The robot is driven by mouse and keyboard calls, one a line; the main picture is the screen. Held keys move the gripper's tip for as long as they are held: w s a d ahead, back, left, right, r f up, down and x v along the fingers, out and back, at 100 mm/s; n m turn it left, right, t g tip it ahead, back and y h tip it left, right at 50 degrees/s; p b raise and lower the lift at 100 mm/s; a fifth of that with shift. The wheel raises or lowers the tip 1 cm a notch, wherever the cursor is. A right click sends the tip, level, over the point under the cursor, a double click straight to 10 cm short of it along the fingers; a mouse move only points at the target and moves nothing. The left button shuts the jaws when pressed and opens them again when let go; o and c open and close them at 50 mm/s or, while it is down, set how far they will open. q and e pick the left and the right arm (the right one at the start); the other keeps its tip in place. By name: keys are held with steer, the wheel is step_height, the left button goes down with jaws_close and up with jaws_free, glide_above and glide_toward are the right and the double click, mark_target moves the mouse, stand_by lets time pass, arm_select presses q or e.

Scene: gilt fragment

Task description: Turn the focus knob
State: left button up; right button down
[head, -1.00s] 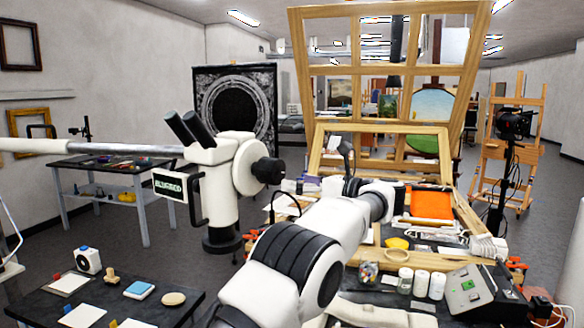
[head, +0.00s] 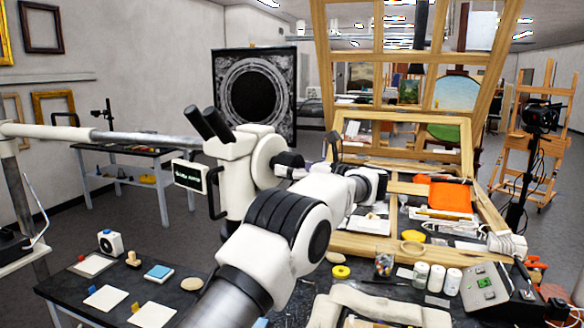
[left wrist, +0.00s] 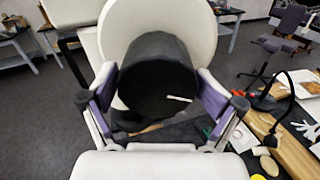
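The white microscope (head: 238,185) with twin dark eyepieces stands left of centre in the head view. Its black focus knob (left wrist: 158,75) fills the middle of the left wrist view, with a short white mark on its face. My left gripper (head: 290,165) is at the microscope's right side. In the left wrist view its purple-padded fingers (left wrist: 156,85) stand wide apart, one on each side of the knob. A small gap seems to show beside the knob, so the gripper looks open around it. In the head view the gripper largely hides the knob.
A wooden frame (head: 365,243) lies on the crowded worktable at right, with an orange sheet (head: 450,197), white jars (head: 437,277) and a green-grey box (head: 484,288). A dark side table (head: 60,287) with small items is at front left. Grey floor shows between tables.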

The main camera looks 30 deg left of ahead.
arm_select(q)
steer(key=shift+d+r, duration=0.1)
steer(key=shift+d, duration=0.15)
steer(key=c, duration=0.5)
steer(key=shift+m, duration=0.3)
steer(key=shift+m+b, duration=0.65)
steer(key=shift+m, duration=1.95)
steer(key=shift+r, duration=0.1)
steer(key=o, duration=1.2)
steer(key=shift+c, duration=0.2)
